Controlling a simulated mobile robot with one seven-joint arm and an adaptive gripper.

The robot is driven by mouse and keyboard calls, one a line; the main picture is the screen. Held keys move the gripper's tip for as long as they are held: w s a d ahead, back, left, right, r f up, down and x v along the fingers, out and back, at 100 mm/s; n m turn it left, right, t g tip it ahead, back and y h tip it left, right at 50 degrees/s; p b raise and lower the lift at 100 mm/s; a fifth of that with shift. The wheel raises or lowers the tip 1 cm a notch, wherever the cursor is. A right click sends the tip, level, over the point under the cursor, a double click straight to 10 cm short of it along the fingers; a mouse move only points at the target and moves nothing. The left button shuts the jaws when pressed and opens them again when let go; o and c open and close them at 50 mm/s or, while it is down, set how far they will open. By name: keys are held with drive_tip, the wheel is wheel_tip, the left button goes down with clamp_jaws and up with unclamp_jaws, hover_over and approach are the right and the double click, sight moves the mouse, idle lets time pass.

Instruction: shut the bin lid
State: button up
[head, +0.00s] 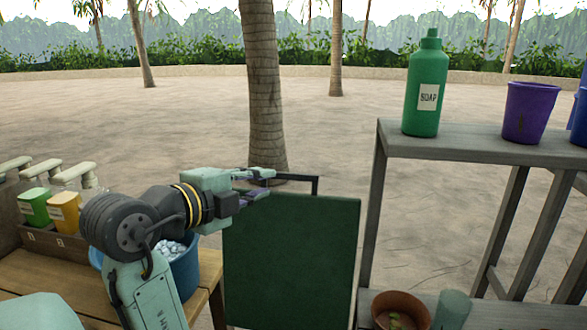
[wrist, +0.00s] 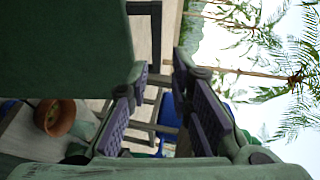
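The bin lid (head: 292,255) is a dark green flat panel. It stands upright in the middle of the head view, with a dark bar handle (head: 316,184) at its top edge. My gripper (head: 264,184) is at the lid's upper left, close to the top edge and the handle. In the wrist view the lid (wrist: 62,45) fills the upper left, and the handle (wrist: 156,30) shows beyond the fingertips. My gripper (wrist: 162,72) is open with nothing between its fingers. Whether a finger touches the lid I cannot tell. The bin body is not clearly visible.
A grey shelf (head: 480,143) at the right holds a green soap bottle (head: 424,95) and a purple cup (head: 529,112); a brown bowl (head: 392,306) is lower down. A wooden bench (head: 40,272) with a blue bucket (head: 186,272) is at the left. Sand lies behind.

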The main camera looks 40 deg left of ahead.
sight(287, 177)
drive_tip(key=p+x, duration=0.1)
drive_tip(key=x, duration=0.2)
drive_tip(key=p+x, duration=0.1)
drive_tip(key=x, duration=0.3)
drive_tip(key=p+x, duration=0.1)
drive_tip(key=x, duration=0.2)
drive_tip(key=shift+w+a+f, duration=0.15)
drive_tip(key=shift+w+f, duration=0.1)
drive_tip(key=shift+f, duration=0.1)
clamp_jaws()
